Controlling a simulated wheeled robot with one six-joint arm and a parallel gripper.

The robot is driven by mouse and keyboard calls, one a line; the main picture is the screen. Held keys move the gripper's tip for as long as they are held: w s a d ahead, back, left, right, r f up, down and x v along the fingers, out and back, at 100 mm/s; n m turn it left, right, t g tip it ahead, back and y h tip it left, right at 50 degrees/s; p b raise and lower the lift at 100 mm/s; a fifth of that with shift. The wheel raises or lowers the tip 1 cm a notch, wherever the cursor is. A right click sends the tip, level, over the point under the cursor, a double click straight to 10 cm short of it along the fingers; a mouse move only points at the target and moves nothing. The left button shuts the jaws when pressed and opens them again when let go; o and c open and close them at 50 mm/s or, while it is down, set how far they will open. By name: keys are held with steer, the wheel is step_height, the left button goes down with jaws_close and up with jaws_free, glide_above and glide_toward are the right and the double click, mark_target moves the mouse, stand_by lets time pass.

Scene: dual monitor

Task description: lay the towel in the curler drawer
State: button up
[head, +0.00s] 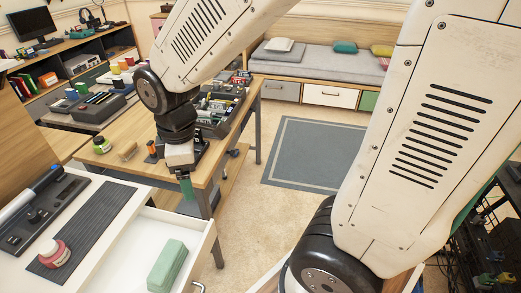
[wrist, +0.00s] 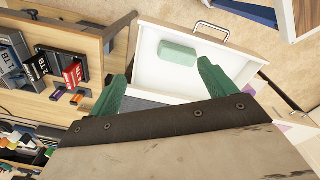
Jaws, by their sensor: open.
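A pale green folded block that looks like the towel (head: 167,264) lies flat in an open white drawer (head: 195,232), against the drawer's floor. In the wrist view the towel (wrist: 178,51) lies near the drawer's handle end, and the rest of the white drawer (wrist: 155,72) looks empty. I cannot tell from a label whether this is the curler drawer. My gripper (head: 186,186) hangs beyond the drawer in the head view, apart from the towel. In the wrist view its green fingers (wrist: 163,87) are spread wide with nothing between them.
The white cabinet top beside the drawer holds a dark ribbed mat (head: 92,232), a red-and-white round container (head: 54,253) and a black device (head: 30,212). A wooden desk (head: 128,168) with small items stands behind. The floor near the grey rug (head: 315,155) is clear.

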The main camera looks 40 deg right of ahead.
steer(key=s+d+r+m, duration=0.4)
steer(key=s+r+m, duration=0.1)
steer(key=s+m, duration=0.1)
steer(key=s+d+r+m, duration=0.4)
steer(key=s+r+m, duration=0.1)
steer(key=s, duration=0.3)
steer(key=shift+s+d+m+t, duration=0.2)
steer(key=shift+s+m+t, duration=0.1)
steer(key=shift+m, duration=0.4)
